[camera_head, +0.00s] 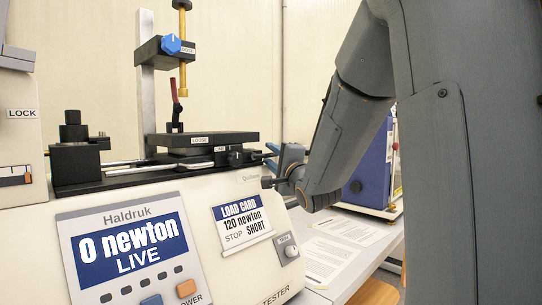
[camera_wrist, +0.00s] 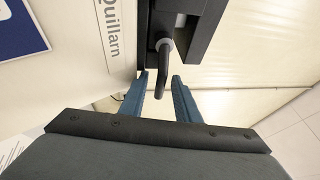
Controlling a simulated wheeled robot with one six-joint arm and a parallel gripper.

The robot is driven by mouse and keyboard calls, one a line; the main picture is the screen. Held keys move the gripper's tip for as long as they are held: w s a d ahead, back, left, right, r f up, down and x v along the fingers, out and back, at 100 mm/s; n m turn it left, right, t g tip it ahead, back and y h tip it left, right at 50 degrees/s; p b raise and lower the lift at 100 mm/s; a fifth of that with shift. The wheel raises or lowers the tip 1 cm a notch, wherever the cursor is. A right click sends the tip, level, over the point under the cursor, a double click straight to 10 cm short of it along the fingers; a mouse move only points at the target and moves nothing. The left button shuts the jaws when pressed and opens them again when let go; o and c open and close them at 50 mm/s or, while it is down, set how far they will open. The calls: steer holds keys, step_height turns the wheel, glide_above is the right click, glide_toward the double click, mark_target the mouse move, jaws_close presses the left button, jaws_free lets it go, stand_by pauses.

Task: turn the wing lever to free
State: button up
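My gripper (camera_wrist: 159,82) is open, with one blue finger on each side of the lever's lower end. A gap shows between the lever and each finger; whether either touches is unclear. In the head view my gripper (camera_head: 287,160) is at the right end of the slide, where the lever is mostly hidden by the fingers and wrist.
The tester (camera_head: 150,215) reads 0 newton. A black plate (camera_head: 205,139) lies on its slide, below a column head with a blue knob (camera_head: 171,44). A red-handled lever (camera_head: 174,91) stands upright there. Papers (camera_head: 335,255) and a blue machine (camera_head: 370,170) are at right.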

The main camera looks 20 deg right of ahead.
jaws_close()
steer(key=shift+r+n+t+y+b, duration=0.35)
steer(key=shift+n+b, duration=0.2)
steer(key=shift+n, duration=0.35)
jaws_free()
steer(key=shift+s, duration=0.15)
steer(key=b+v, duration=0.1)
steer(key=v, duration=0.6)
steer(key=shift+s, duration=0.3)
